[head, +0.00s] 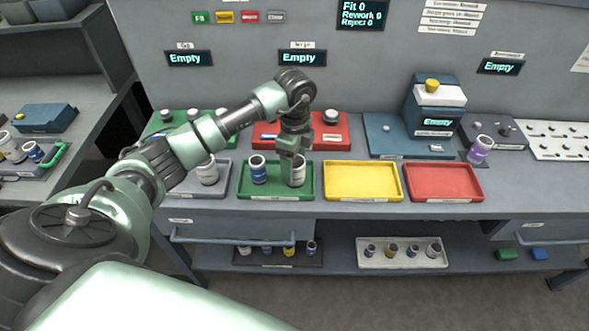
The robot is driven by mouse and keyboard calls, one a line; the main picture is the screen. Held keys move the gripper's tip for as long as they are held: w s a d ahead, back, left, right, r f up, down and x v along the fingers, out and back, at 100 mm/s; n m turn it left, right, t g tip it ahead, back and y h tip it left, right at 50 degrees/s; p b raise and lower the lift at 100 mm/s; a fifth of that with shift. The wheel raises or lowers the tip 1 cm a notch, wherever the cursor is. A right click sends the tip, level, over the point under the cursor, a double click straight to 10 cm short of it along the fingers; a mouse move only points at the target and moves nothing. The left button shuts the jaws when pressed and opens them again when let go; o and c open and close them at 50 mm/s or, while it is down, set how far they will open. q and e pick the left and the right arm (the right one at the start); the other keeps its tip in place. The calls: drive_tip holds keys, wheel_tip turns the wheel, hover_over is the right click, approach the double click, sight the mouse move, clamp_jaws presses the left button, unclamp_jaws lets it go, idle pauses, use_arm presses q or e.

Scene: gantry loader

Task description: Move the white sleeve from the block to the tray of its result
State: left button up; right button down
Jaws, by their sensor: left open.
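A white sleeve (299,175) stands upright in the right part of the green tray (247,193). My left gripper (293,158) is open, pointing down right at the top of this sleeve and partly hiding it; I cannot tell whether they touch. A blue sleeve (258,171) with a white band stands to its left in the same tray. Another white sleeve (208,175) stands in the grey tray (185,190) further left. The yellow tray (362,181) and red tray (443,181) are empty. My right gripper is not in view.
Behind the trays are a green block (163,127), a red block (333,143) and a blue device (432,110) with a display reading Empty. A purple sleeve (480,149) stands at the right. The wall screen (362,14) shows zero for Fit, Rework and Reject.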

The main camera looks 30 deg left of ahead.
use_arm(q)
wheel_tip(320, 180, up, 10)
drive_tip(key=b, duration=0.2)
drive_tip(key=shift+f, duration=0.25)
